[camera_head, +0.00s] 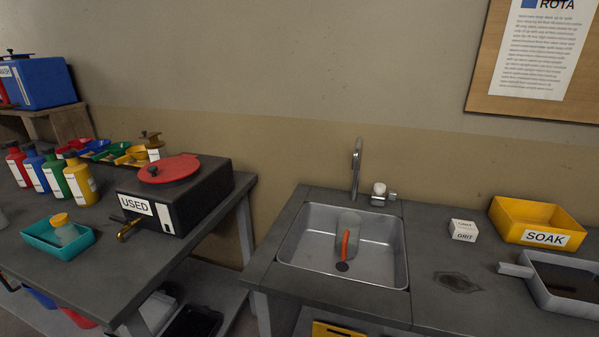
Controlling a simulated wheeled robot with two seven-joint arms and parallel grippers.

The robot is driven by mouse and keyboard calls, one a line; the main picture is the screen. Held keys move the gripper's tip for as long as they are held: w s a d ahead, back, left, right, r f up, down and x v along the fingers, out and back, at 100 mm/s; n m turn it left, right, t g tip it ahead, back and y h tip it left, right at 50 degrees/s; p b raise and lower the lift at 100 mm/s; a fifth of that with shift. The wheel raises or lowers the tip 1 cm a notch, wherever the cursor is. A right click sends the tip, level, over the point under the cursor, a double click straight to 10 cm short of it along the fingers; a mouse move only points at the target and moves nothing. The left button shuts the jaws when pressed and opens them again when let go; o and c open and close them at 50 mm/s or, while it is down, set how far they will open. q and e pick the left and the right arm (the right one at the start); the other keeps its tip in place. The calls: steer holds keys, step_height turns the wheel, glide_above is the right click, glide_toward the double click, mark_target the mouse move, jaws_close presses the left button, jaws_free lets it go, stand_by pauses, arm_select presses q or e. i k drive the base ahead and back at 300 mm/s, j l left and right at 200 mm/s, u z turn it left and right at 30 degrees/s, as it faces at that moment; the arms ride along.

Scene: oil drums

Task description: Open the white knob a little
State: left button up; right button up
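The white knob (379,188) sits on a small metal valve body (384,200) behind the sink, just right of the tall curved faucet (356,168). The metal sink basin (383,271) is set in the dark counter below. A clear container (348,232) with an orange-red stick-like thing (345,243) stands in the basin near the drain. No running water can be made out under the faucet. Neither of my grippers shows in the head view.
A black box labelled USED (205,202) with a red lid stands on the left bench, beside a teal tray (42,238) and several coloured bottles (79,184). Right of the sink are a white GRIT box (463,231), a yellow SOAK bin (520,214) and a grey pan (540,287). A gap separates the benches.

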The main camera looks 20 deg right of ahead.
mark_target(379, 188)
steer(key=i+z, duration=0.15)
steer(key=z, duration=1.1)
